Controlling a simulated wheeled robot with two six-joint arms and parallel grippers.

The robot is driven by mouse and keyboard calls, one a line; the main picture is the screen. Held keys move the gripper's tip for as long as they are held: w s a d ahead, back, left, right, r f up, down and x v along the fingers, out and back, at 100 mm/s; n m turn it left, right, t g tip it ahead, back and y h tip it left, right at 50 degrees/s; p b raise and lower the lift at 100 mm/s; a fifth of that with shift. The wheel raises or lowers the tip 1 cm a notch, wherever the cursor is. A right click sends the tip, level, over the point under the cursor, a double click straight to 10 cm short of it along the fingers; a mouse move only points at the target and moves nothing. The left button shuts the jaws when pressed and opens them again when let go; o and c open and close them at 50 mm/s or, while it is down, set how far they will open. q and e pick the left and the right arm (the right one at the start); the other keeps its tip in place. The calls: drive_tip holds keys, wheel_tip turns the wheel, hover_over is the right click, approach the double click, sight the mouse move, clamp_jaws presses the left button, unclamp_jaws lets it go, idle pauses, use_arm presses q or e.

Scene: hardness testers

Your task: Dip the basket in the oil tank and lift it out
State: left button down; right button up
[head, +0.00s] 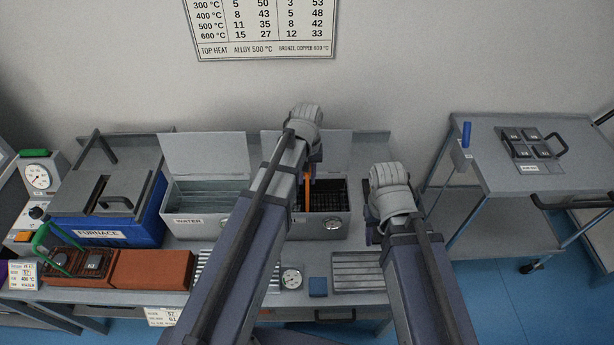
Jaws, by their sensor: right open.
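The oil tank (320,230) is an open grey box with a round gauge, standing right of the tank marked WATER (190,222). A dark mesh basket (334,190) shows inside it, low in the tank. An orange handle (308,188) rises from the basket area up to my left gripper (314,160). My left arm crosses in front of the tank and hides its left part. The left jaws are mostly hidden, so I cannot tell whether they grip the handle. My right gripper (371,212) is open and empty, just right of the tank.
A blue furnace (110,230) stands at the left, with a brick block (150,270) in front. Slatted racks (357,270), a small gauge (291,279) and a blue block (318,287) lie along the bench front. A grey cart (500,180) stands right, across a gap.

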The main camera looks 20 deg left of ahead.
use_arm(q)
drive_tip(key=shift+f+b, duration=0.8)
drive_tip(key=shift+f, duration=0.05)
drive_tip(key=shift+r, duration=0.15)
wheel_tip(320, 180, up, 11)
drive_tip(key=p, duration=1.1)
drive_tip(key=shift+r+p, duration=0.2)
drive_tip(key=shift+p, duration=0.15)
drive_tip(key=shift+f, duration=0.1)
